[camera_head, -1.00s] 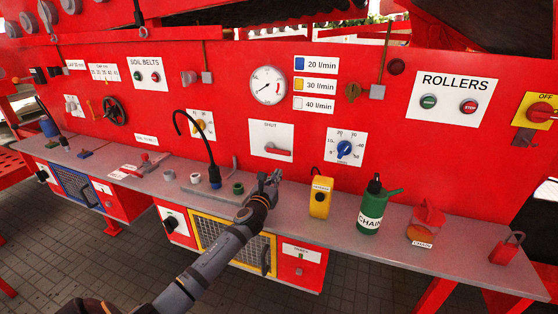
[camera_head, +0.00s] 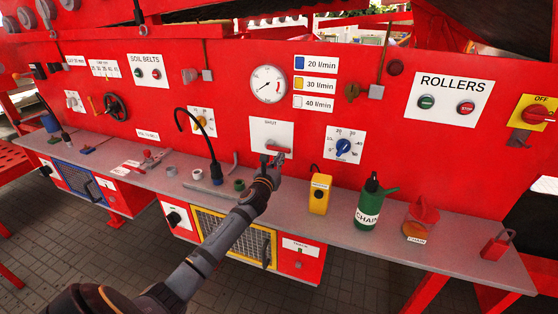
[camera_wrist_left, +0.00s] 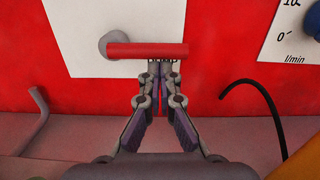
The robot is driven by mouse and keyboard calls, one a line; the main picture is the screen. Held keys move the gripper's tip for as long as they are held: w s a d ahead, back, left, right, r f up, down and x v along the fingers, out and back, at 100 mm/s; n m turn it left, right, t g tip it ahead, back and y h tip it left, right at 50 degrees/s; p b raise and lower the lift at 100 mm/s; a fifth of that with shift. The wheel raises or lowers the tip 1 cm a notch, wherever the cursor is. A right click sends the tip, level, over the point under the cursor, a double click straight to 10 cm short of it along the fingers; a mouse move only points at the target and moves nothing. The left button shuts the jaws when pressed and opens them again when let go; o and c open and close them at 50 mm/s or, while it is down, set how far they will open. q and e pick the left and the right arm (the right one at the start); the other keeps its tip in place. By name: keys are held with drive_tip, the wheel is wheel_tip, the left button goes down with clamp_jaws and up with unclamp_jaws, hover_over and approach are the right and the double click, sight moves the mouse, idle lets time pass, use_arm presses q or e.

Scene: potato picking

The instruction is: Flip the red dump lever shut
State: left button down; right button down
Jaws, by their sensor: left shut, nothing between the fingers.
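The red lever (camera_head: 282,149) lies level on a white plate (camera_head: 258,132) on the red panel; the plate's small print seems to read SHUT. In the left wrist view the lever (camera_wrist_left: 140,50) is a red bar running right from a round grey pivot (camera_wrist_left: 109,43). My left gripper (camera_head: 272,160) is shut and empty. In the left wrist view its fingertips (camera_wrist_left: 163,68) are just below the bar's right part, overlapping its lower edge; I cannot tell whether they touch. My right gripper is not in view.
A grey shelf (camera_head: 335,212) runs below the panel. A yellow box (camera_head: 319,195), a green CHAIN bottle (camera_head: 368,205) and a red-orange container (camera_head: 420,218) stand to the right. A black curved hose (camera_head: 200,140) rises to the left. A blue dial (camera_head: 343,146) is right of the lever.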

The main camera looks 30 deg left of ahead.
sight(280, 148)
use_arm(q)
drive_tip(key=shift+d+r+n, duration=0.1)
drive_tip(key=shift+r+n, duration=0.15)
drive_tip(key=shift+n, duration=0.15)
wheel_tip(280, 148, up, 2)
drive_tip(key=n+p, duration=0.2)
drive_tip(key=n, duration=0.1)
drive_tip(key=shift+w+d+n, duration=0.1)
drive_tip(key=shift+d+n, duration=0.05)
drive_tip(key=shift+n, duration=0.15)
wheel_tip(280, 148, up, 2)
drive_tip(key=n+p, duration=0.1)
drive_tip(key=n, duration=0.3)
drive_tip(key=a+r+n, duration=0.1)
drive_tip(key=n, duration=0.2)
drive_tip(key=a+r+n+p, duration=0.1)
drive_tip(key=n, duration=0.1)
drive_tip(key=s+a+r+n+p, duration=0.1)
drive_tip(key=n, duration=0.2)
drive_tip(key=shift+a+r+n+g+y, duration=0.15)
drive_tip(key=shift+a+n+g+y, duration=0.15)
drive_tip(key=shift+a, duration=0.1)
